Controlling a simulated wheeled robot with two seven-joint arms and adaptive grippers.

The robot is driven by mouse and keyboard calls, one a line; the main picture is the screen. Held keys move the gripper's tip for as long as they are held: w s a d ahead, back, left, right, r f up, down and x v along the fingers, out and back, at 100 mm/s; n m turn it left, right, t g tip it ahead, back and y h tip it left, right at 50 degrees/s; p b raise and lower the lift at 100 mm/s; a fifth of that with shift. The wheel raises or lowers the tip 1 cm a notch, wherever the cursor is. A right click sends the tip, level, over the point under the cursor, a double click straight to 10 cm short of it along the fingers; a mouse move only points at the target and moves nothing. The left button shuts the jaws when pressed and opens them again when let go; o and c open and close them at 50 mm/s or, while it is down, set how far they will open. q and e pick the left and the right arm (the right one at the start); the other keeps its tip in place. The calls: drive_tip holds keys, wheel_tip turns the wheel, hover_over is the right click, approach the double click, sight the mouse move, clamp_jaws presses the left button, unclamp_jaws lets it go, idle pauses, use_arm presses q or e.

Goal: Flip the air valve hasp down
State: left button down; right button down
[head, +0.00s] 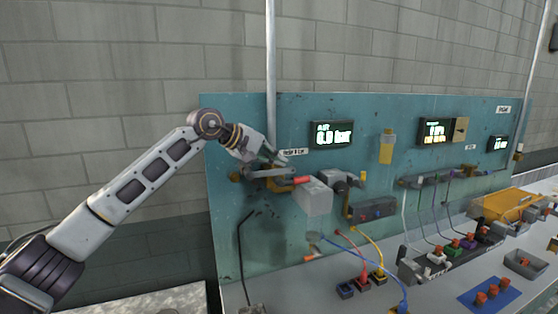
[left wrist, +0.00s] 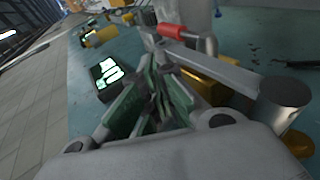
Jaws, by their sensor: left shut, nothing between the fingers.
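A grey bar with a red grip, which looks like the air valve hasp (head: 301,181), is on the left part of the teal panel, with brass-yellow fittings behind it. In the left wrist view the grey bar (left wrist: 222,68) runs from a round grey pivot at right up to the red grip at top. My left gripper (head: 281,161) is just above the bar in the head view. Its fingers (left wrist: 160,85) are shut and empty, close beside the bar; I cannot tell whether they touch it. The fingers partly cover the yellow fitting. My right gripper is not in view.
A display (head: 333,134) is above right. A vertical pipe (head: 271,70) rises behind my gripper. The bench below holds cables, connectors and a blue mat (head: 487,301). Free room lies left of the panel.

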use_arm(q)
drive_tip(key=v, duration=1)
drive_tip(key=shift+a+r, duration=0.15)
drive_tip(key=shift+s, duration=0.15)
